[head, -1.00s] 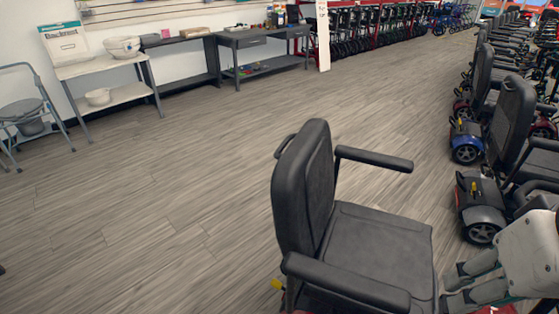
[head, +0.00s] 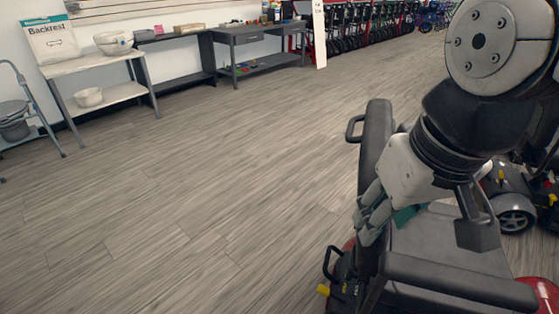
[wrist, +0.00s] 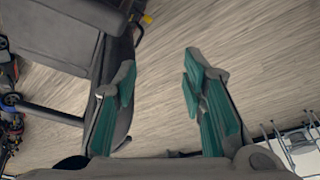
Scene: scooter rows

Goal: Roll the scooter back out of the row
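The scooter is at the right of the head view. Its black seat back (head: 374,150) has a loop handle (head: 354,128) behind the top. A lower black loop (head: 329,264) and a yellow lever (head: 323,290) show behind the seat; red bodywork (head: 540,294) shows at lower right. My gripper (head: 366,214) reaches over the seat, its fingers at the seat back. In the wrist view my gripper (wrist: 160,82) is open, with bare floor between its teal-padded fingers. Its left finger overlaps the dark seat back (wrist: 117,55). I cannot tell whether they touch.
Another scooter (head: 510,195) stands beyond the seat at right, partly hidden by my arm. Wide wooden floor (head: 190,210) is clear to the left. A table with bowls (head: 95,66) and a grey workbench (head: 260,45) line the wall. A grey-framed chair (head: 20,105) is at far left.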

